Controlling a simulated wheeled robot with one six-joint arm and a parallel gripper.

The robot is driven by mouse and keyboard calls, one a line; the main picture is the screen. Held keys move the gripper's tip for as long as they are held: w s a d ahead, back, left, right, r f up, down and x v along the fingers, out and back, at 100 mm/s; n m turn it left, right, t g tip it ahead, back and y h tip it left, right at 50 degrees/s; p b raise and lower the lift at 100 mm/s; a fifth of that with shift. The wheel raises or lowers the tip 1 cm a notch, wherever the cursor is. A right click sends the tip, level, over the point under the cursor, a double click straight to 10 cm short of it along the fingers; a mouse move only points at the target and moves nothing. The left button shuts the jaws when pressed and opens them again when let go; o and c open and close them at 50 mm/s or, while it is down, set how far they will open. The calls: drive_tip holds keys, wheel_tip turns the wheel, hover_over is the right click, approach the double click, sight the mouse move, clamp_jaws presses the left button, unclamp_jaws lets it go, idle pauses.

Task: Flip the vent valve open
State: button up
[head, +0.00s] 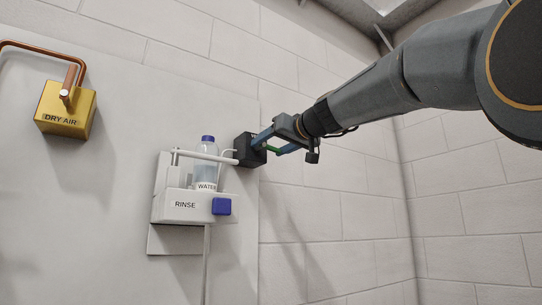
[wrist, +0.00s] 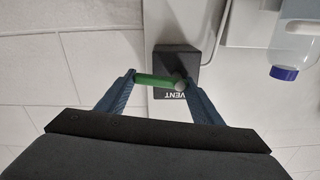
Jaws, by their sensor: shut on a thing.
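The vent valve is a dark block (wrist: 176,62) labelled VENT on the wall panel; in the head view the block (head: 244,149) sits to the right of the rinse unit. Its green lever handle (wrist: 155,80) lies across the front of the block, sideways in the wrist view. My gripper (wrist: 158,80) has its two blue fingers on either end of the green handle and is shut on it. In the head view my gripper (head: 272,142) reaches the valve from the right, and only a bit of green shows between the fingers.
The rinse unit (head: 180,206) with a blue button (head: 221,206) and a water bottle (head: 206,165) is just left of the valve. A brass dry air block (head: 66,110) is far left. The brick wall at right is bare.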

drive_tip(key=shift+n+b, duration=0.7)
drive_tip(key=shift+b, duration=0.45)
drive_tip(key=shift+r, duration=0.25)
drive_tip(key=o, duration=1)
drive_tip(key=shift+o, duration=0.2)
drive_tip(key=shift+s+b, duration=0.1)
drive_tip(key=shift+b, duration=0.2)
drive_tip(key=b+v, duration=0.3)
drive_tip(key=v, duration=0.4)
drive_tip(key=shift+s+d, duration=0.15)
drive_tip(key=shift+s, duration=0.15)
